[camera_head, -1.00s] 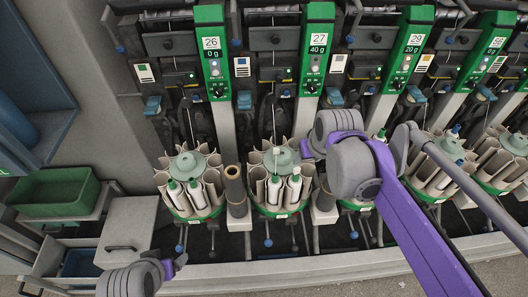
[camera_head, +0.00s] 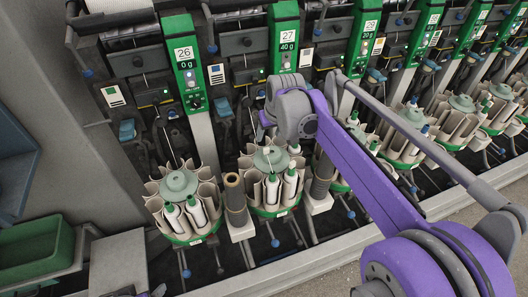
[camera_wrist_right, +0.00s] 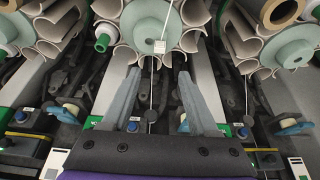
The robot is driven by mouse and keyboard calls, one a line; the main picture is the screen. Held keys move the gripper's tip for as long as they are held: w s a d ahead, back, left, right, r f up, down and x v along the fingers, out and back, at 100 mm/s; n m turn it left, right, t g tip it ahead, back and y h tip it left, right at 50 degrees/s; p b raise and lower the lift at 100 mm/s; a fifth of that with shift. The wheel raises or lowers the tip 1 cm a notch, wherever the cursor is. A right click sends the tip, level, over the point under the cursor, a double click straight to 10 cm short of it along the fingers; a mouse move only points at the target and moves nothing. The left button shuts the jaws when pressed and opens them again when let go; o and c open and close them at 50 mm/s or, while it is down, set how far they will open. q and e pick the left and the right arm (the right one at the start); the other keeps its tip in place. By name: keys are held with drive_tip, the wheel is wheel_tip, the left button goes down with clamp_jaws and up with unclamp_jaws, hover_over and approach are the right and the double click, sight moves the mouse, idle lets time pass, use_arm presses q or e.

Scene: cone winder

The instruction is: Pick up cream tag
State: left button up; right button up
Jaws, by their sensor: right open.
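A small pale cream tag (camera_wrist_right: 159,46) hangs on a thin yarn in the right wrist view, in front of the round green-grey hub (camera_wrist_right: 150,22) of a bobbin carousel. My right gripper (camera_wrist_right: 158,76) is open and empty. Its two grey fingers point toward the carousel, with the tag beyond the tips and between their lines. In the head view my right arm reaches in front of unit 27, and its wrist hides part of that unit. Its fingers do not show clearly there. Only a little of my left gripper (camera_head: 140,292) shows at the bottom edge; its fingers are unclear.
Winding units with green numbered posts (camera_head: 185,70) stand in a row. Below are carousels (camera_head: 180,190) of paper tubes and white bobbins. A brown tube (camera_head: 235,195) stands between two carousels. A green bin (camera_head: 38,250) is at the left. Blue-tipped levers (camera_wrist_right: 70,112) flank the fingers.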

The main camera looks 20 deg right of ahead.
sight(267, 149)
drive_tip(key=x, duration=0.3)
drive_tip(key=shift+f, duration=0.15)
drive_tip(key=shift+s+x, duration=0.2)
drive_tip(key=shift+x, duration=1.15)
drive_tip(key=shift+s+x, duration=0.25)
drive_tip(key=shift+x, duration=1.1)
drive_tip(key=shift+d+f, duration=0.1)
drive_tip(key=shift+f, duration=0.05)
drive_tip(key=c, duration=0.9)
